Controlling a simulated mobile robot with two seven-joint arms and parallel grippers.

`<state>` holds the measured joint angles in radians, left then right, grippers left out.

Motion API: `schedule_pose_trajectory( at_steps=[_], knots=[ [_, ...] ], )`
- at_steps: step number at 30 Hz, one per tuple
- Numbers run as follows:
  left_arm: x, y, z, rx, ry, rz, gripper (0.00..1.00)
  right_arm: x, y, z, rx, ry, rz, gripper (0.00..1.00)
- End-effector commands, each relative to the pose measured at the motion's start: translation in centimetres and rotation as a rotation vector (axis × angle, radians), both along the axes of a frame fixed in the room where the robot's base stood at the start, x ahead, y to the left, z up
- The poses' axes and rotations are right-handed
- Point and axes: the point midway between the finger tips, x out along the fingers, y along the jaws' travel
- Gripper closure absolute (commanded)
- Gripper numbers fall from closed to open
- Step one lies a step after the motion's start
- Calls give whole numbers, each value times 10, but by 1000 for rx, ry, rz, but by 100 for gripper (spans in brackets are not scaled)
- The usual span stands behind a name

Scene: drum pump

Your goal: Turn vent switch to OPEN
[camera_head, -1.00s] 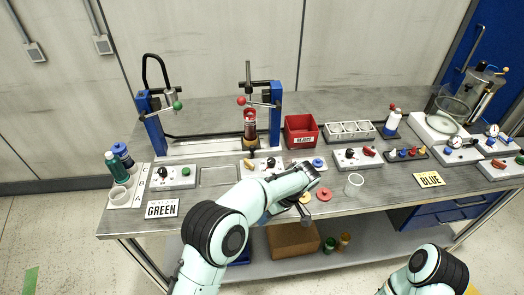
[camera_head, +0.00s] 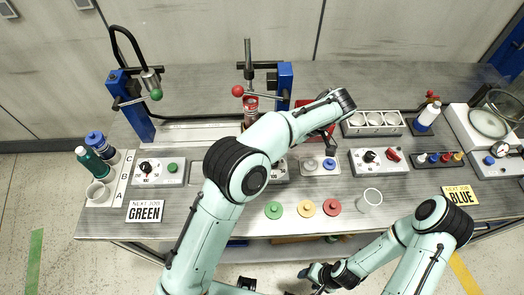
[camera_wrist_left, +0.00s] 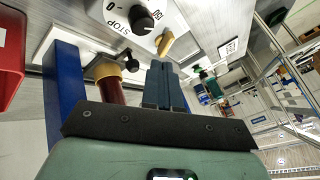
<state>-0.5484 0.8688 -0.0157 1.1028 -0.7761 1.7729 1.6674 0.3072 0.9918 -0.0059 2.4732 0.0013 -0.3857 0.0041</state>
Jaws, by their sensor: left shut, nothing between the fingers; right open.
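No label reading VENT or OPEN is legible, so I cannot tell which switch is the vent switch. My left gripper (camera_wrist_left: 162,88) is shut and empty in the left wrist view. Its tips point at a white control box with a black knob (camera_wrist_left: 143,20) marked STOP and a yellow lever (camera_wrist_left: 165,43); I see no clear contact. In the head view my left arm hides most of that box (camera_head: 279,173). My right gripper (camera_head: 312,276) is open, low before the table.
A red bin (camera_head: 318,132) stands behind the boxes, partly behind my left arm. Green (camera_head: 273,210), yellow (camera_head: 306,208) and red (camera_head: 333,206) discs and a clear cup (camera_head: 370,198) lie near the front edge. Blue-framed presses (camera_head: 284,85) stand at the back.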

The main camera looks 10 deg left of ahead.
Motion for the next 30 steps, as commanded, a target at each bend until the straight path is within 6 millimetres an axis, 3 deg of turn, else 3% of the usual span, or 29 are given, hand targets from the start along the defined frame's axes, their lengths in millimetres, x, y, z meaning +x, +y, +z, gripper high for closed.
schedule_pose_trajectory(
  at_steps=[10, 22, 30],
  knots=[
    [-1, 4, -6, 0, 2, 0, 100, -2, 0, -2, 0, 2, 0, 44],
    [-10, 44, -60, 0, 4, 1, 100, -14, 0, -17, 0, 16, 0, 44],
    [-13, 58, -78, -1, 1, 0, 100, -15, 0, -19, 0, 17, 0, 44]
  ],
)
